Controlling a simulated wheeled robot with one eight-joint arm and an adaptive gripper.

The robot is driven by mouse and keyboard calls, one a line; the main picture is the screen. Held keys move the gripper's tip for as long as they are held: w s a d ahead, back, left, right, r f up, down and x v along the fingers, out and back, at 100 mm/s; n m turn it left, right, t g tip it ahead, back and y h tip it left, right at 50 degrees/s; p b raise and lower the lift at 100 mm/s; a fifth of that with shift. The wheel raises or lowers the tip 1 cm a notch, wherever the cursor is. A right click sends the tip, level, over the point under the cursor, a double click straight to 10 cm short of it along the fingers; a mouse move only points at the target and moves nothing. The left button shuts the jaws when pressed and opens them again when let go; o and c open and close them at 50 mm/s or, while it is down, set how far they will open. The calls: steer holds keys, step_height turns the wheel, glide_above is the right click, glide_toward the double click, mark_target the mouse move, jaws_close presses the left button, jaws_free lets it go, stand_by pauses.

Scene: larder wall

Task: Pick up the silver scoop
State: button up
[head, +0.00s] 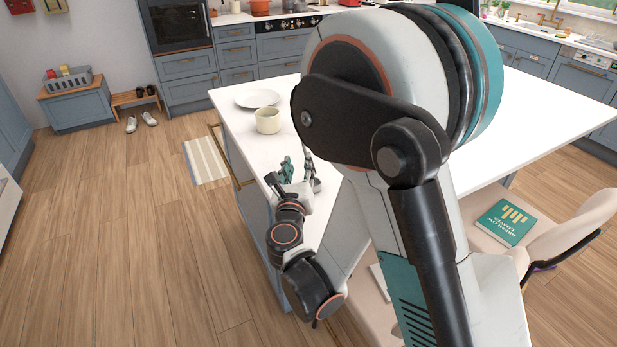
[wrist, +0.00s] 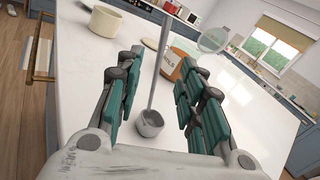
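The silver scoop (wrist: 150,122) is in the middle of the wrist view, a small round bowl with a long thin handle running up the picture. Its bowl is on the white worktop. My gripper (wrist: 162,60) is open, with one teal-padded finger on each side of the scoop's handle. I see clear gaps between the fingers and the scoop. In the head view my gripper (head: 297,174) is at the left edge of the island; I cannot make out the scoop for certain there.
On the white island (head: 350,230), a cream mug (head: 268,121) and a white plate (head: 258,98) stand beyond my gripper. In the wrist view a brown labelled jar (wrist: 178,62) and a round glass lid or disc (wrist: 212,40) are just behind the scoop. A teal book (head: 506,222) lies at right.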

mark_target(303, 146)
steer(key=shift+w+d+r, duration=0.1)
steer(key=shift+w+d, duration=0.2)
steer(key=shift+w, duration=1.55)
steer(key=shift+w+d+f, duration=0.1)
steer(key=shift+w+d, duration=0.25)
steer(key=shift+w, duration=1.45)
steer(key=shift+w+d+r, duration=0.1)
steer(key=shift+w+d, duration=0.2)
steer(key=shift+w, duration=1.55)
jaws_close()
